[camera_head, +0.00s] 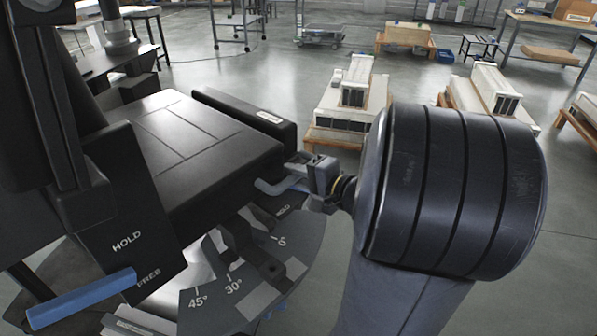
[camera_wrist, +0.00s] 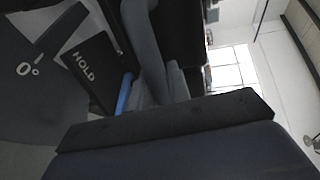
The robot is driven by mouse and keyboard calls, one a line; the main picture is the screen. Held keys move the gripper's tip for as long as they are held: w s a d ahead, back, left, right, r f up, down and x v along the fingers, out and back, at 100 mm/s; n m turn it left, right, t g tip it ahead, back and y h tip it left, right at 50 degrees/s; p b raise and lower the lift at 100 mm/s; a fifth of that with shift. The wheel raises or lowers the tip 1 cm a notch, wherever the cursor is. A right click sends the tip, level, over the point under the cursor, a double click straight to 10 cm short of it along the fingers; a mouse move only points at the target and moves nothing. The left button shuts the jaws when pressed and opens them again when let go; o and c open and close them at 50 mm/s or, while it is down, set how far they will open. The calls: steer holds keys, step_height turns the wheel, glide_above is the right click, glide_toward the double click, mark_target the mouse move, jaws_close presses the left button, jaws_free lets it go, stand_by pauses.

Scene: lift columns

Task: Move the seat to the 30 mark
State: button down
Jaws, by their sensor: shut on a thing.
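The black padded seat (camera_head: 185,130) is at left in the head view. Below it is a grey angle plate (camera_head: 290,262) marked 0°, 30° and 45°. A dark bracket (camera_head: 265,262) lies over the plate near the 0° and 30° marks; its exact reading is unclear. My gripper (camera_head: 310,182) is at the seat's right front corner, shut on a blue lever (camera_head: 272,187). A HOLD label (camera_wrist: 83,67) is beside a blue strip (camera_wrist: 124,94) in the wrist view, with the 0° mark to its left. The fingertips' contact is partly hidden.
A second blue lever (camera_head: 80,300) is at lower left, near the word FREE on a black HOLD/FREE panel (camera_head: 130,225). A black side pad (camera_head: 245,115) borders the seat. White equipment on pallets (camera_head: 350,105) stands behind, with open floor between.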

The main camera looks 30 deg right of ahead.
mark_target(293, 182)
steer(key=shift+s+a+f+m+h+b, duration=0.1)
steer(key=shift+s+a+m+h+b, duration=0.4)
steer(key=shift+s+a, duration=0.45)
steer(key=c, duration=1.4)
jaws_free()
steer(key=shift+o, duration=0.2)
steer(key=shift+w, duration=0.1)
steer(key=shift+s+d+r+p, duration=0.25)
steer(key=shift+s+r+p, duration=0.05)
steer(key=shift+s, duration=0.35)
steer(key=p+v, duration=0.2)
steer(key=v, duration=0.7)
steer(key=shift+s+f, duration=0.15)
steer(key=shift+s, duration=0.15)
steer(key=shift+w+a, duration=0.1)
steer(key=shift+a, duration=0.05)
